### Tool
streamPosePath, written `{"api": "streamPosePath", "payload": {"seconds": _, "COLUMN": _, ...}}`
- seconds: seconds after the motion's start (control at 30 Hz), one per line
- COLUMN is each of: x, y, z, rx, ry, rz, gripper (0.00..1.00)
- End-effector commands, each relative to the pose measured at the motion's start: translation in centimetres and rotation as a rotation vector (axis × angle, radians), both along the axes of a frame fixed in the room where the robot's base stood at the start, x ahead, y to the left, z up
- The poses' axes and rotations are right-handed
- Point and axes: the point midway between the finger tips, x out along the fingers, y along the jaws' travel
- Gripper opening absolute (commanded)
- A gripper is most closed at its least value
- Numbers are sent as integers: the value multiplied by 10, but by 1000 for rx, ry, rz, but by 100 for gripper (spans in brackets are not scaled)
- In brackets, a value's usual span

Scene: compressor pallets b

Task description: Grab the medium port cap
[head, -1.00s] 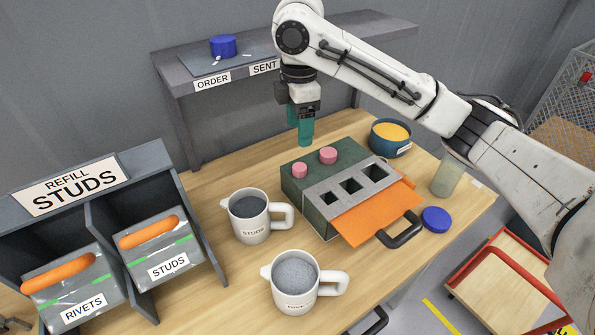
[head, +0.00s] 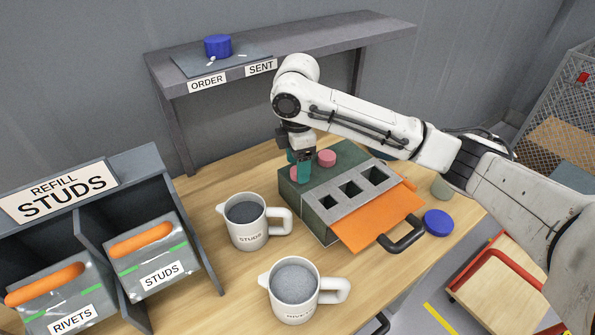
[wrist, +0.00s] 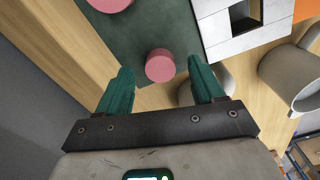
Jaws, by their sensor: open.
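Two pink caps stand on top of a dark green block (head: 335,157). The farther, wider cap (head: 326,158) is in clear view. The nearer, smaller cap (wrist: 160,65) is mostly hidden behind my gripper in the head view. No label shows which cap is the medium one. My gripper (head: 303,172) has teal fingers, points down and is open at the block's left end. In the wrist view the smaller cap appears between and just beyond the open fingertips, not held. The wider cap (wrist: 107,4) is cut by the top edge there.
White mugs, one labelled STUDS (head: 247,222) and one in front (head: 294,290), stand near the block. The block has a grey plate with square holes (head: 350,189) and an orange sheet (head: 372,222). A blue lid (head: 438,222) lies right; another blue piece (head: 217,45) sits on the shelf.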

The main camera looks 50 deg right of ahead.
Motion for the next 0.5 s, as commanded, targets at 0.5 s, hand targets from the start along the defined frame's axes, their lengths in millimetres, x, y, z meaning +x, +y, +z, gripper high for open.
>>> {"api": "streamPosePath", "payload": {"seconds": 0.5, "x": 0, "y": 0, "z": -15, "rx": 0, "ry": -1, "rz": 0, "gripper": 56}}
